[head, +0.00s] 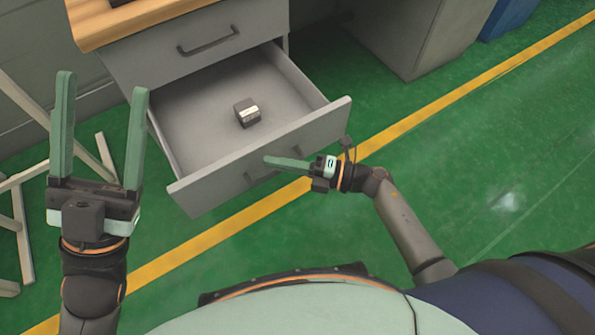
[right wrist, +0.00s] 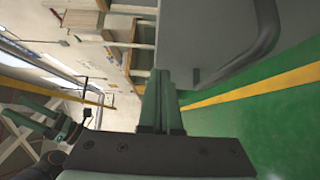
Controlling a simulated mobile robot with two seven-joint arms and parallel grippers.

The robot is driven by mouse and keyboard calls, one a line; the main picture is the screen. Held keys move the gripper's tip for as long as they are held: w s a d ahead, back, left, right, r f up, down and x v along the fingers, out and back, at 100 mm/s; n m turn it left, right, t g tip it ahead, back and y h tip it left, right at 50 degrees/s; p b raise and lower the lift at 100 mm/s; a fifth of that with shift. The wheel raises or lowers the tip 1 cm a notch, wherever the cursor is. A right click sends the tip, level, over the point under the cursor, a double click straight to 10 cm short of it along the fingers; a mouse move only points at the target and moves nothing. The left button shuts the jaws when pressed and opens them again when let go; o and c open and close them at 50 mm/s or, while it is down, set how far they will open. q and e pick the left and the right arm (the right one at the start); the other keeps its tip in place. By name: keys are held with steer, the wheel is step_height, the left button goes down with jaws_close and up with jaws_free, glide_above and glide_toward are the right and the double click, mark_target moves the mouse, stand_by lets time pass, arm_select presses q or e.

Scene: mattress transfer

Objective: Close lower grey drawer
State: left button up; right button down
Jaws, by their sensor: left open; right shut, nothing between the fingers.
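The lower grey drawer (head: 192,198) is pulled well out of the cabinet in the head view. A small dark box with a white label (head: 246,113) lies inside it. The drawer's front and bar handle also show close up in the right wrist view, with the handle (right wrist: 262,45) at upper right. My right gripper (head: 268,160) is shut and empty, its fingers just in front of the drawer front near the handle; I cannot tell whether they touch. My left gripper (head: 103,85) is open and empty, raised to the left of the drawer.
The closed upper drawer (head: 160,62) sits under a wooden top (head: 130,20). A grey cabinet (head: 415,40) and a blue bin (head: 507,18) stand at the back right. Pale frame legs (head: 22,220) stand at the left. Green floor with a yellow line (head: 440,112) is clear at the right.

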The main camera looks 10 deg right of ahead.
arm_select(q)
steer(key=shift+d+f, duration=0.1)
steer(key=shift+f, duration=0.25)
arm_select(e)
steer(key=shift+w+a, duration=0.35)
steer(key=shift+w, duration=0.55)
